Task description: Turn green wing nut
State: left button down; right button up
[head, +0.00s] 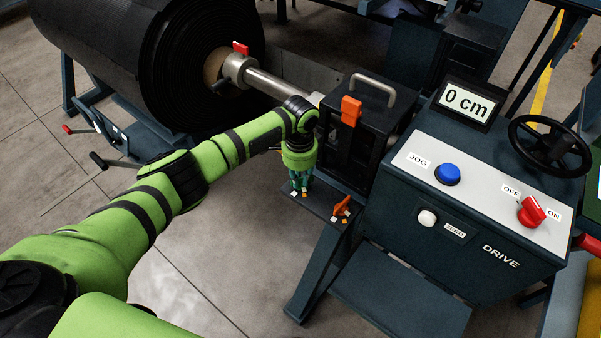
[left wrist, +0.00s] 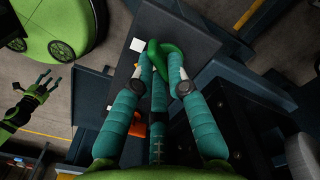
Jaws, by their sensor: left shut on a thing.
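The green wing nut (left wrist: 158,52) shows in the left wrist view between my left fingertips, above a dark bracket plate (left wrist: 185,22). My left gripper (left wrist: 162,70) has its teal fingers closed on it. In the head view my left gripper (head: 299,187) points down at the left end of the same plate (head: 318,207), and the nut is hidden there by the fingers. In the left wrist view my right gripper (left wrist: 46,82) hangs far off at the left, with its fingers apart and nothing between them.
An orange wing nut (head: 342,207) sits on the plate's right end. A black handled block with an orange clip (head: 351,110) stands behind. The drive console (head: 470,210) is to the right, with a blue button (head: 447,174) and red switch (head: 531,211). A black belt roll (head: 150,55) stands at upper left.

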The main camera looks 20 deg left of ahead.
pick_arm(q)
jog(key=m, duration=0.5)
jog(key=shift+w+a+m+p, duration=0.1)
jog(key=shift+m+p, duration=0.2)
jog(key=shift+p, duration=0.05)
jog(key=m, duration=0.5)
jog(key=shift+w, duration=0.15)
jog(key=c, duration=1.2)
grip_release()
notch_tip(320, 180, up, 12)
jog(key=shift+r, duration=0.1)
